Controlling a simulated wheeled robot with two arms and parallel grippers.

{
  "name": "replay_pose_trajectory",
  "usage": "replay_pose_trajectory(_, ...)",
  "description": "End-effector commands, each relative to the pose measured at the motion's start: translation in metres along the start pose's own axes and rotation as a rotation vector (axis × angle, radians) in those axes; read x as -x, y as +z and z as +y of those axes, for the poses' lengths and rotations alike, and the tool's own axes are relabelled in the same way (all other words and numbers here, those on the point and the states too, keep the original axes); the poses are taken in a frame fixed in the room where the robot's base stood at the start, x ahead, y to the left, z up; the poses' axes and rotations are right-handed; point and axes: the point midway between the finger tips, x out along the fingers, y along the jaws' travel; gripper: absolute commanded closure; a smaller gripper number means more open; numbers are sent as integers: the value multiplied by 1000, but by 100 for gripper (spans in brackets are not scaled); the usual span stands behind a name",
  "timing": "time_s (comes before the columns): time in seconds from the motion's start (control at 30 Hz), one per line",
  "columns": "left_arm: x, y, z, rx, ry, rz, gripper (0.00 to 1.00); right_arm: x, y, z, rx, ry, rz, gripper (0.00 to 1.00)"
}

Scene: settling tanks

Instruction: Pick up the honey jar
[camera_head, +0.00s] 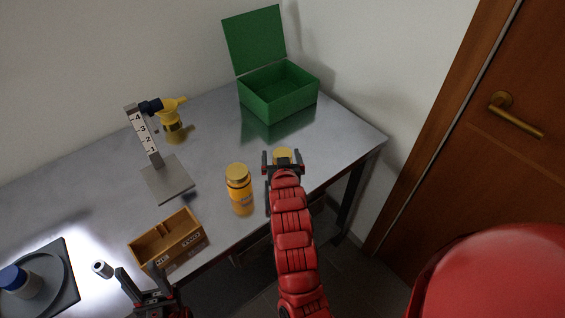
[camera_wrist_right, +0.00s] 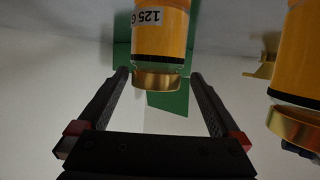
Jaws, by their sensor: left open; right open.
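Two amber jars with gold lids stand on the grey table; I cannot tell by label which is the honey jar. One jar (camera_head: 283,155) is at my right gripper (camera_head: 283,168), mostly hidden by it. In the right wrist view this jar (camera_wrist_right: 160,40) shows a "125 G" label and sits between the open fingertips (camera_wrist_right: 159,75), with gaps at both sides. The other jar (camera_head: 240,190) stands upright to the left; it also shows at the right of the wrist view (camera_wrist_right: 300,60). My left gripper (camera_head: 150,290) is open and empty at the table's front edge, near the wooden box.
A green open box (camera_head: 280,92) stands at the back right. A scale stand (camera_head: 167,178) with a yellow tool (camera_head: 172,120) is at the middle left. A wooden box (camera_head: 168,242), small cylinder (camera_head: 102,269) and dark tray (camera_head: 65,290) with a blue-capped jar (camera_head: 18,281) are in front.

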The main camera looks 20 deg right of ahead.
Motion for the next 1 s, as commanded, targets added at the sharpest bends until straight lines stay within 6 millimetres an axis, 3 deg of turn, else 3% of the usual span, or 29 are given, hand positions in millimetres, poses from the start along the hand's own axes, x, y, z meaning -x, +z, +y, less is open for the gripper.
replay_pose_trajectory(0.1, -11, -2, 0, 0, 0, 0, 50, -16, 1, 5, 0, 3, -4, 0)
replay_pose_trajectory(0.3, -15, -2, -1, 0, 0, 0, 50, -36, 4, 5, 1, 1, -2, 0)
replay_pose_trajectory(0.6, -15, -2, -1, 0, 0, 0, 50, -40, 4, 5, 0, 1, 0, 0)
replay_pose_trajectory(1.0, -15, -2, -1, 0, 0, 0, 50, -39, 4, 4, 0, 1, 0, 70)
